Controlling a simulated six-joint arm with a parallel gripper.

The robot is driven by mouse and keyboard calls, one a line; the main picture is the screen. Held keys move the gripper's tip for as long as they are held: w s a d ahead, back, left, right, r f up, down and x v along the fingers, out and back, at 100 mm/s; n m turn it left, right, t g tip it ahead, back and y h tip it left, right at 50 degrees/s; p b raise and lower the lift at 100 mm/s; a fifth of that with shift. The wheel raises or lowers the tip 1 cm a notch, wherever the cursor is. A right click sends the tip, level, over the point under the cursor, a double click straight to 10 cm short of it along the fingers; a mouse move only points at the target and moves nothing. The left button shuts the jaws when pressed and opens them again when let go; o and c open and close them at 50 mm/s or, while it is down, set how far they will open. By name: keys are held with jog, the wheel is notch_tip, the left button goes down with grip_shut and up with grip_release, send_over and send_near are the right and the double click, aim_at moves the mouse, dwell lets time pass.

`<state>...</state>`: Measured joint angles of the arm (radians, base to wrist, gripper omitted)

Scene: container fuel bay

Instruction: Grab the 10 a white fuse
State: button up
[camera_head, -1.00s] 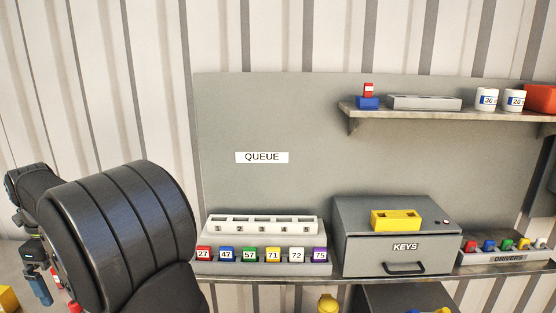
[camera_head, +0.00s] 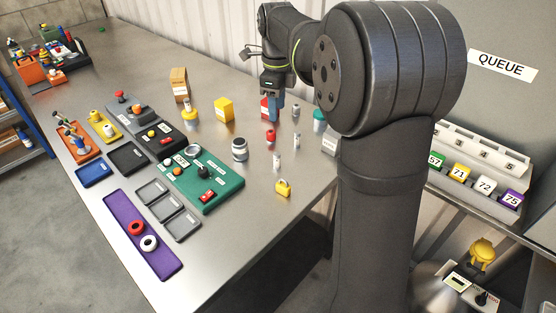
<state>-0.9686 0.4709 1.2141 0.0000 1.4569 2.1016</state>
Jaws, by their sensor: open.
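Several small fuse-like cylinders stand on the steel table in the head view: a white one (camera_head: 277,160), another pale one (camera_head: 295,139), a greyer one (camera_head: 296,111) at the back, and one with a red band (camera_head: 275,133). Their markings are too small to read, so I cannot tell which is 10 A. My gripper (camera_head: 272,108) is open and points down at the back of this group, with blue fingers. No fuse shows between the fingers. A red block (camera_head: 264,103) appears just behind them, partly hidden.
A green panel (camera_head: 226,187), a grey jar (camera_head: 240,149), a yellow padlock (camera_head: 283,187) and a yellow block (camera_head: 224,109) stand nearby. A teal object (camera_head: 319,121) is partly hidden by my arm. A purple tray (camera_head: 119,213) lies front left.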

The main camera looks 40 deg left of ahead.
jog(key=n, duration=2.8)
send_near(276, 154)
jog(key=f, duration=0.6)
jog(key=shift+w+a+f, duration=0.1)
jog(key=shift+w+f, duration=0.15)
jog(key=shift+w, duration=0.05)
jog(key=shift+s+f, duration=0.2)
jog(key=shift+f, duration=2.5)
grip_shut()
